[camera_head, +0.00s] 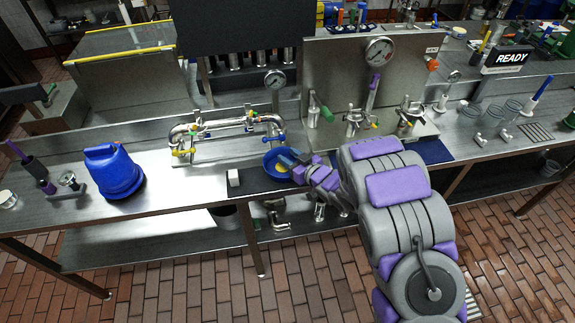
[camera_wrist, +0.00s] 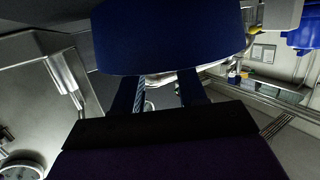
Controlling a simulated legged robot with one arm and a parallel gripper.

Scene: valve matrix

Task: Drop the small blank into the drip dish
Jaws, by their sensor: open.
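A round blue dish (camera_head: 268,168), which looks like the drip dish, sits on a dark mat at the front edge of the steel bench. My gripper (camera_head: 289,161) is at its right side, with its fingers over the dish. A small yellow patch (camera_head: 283,169) shows inside the dish; I cannot tell if it is the small blank. A small white block (camera_head: 233,178) stands left of the dish. In the wrist view a large blue curved surface (camera_wrist: 170,38) lies just beyond my gripper (camera_wrist: 160,94). The fingers are apart, with no object visible between them.
A blue jug (camera_head: 112,172) stands on the bench to the left. A pipe assembly (camera_head: 225,128) with coloured handles is behind the dish. Valves (camera_head: 355,122) and a gauge panel stand behind to the right. Bare bench lies between the jug and the white block.

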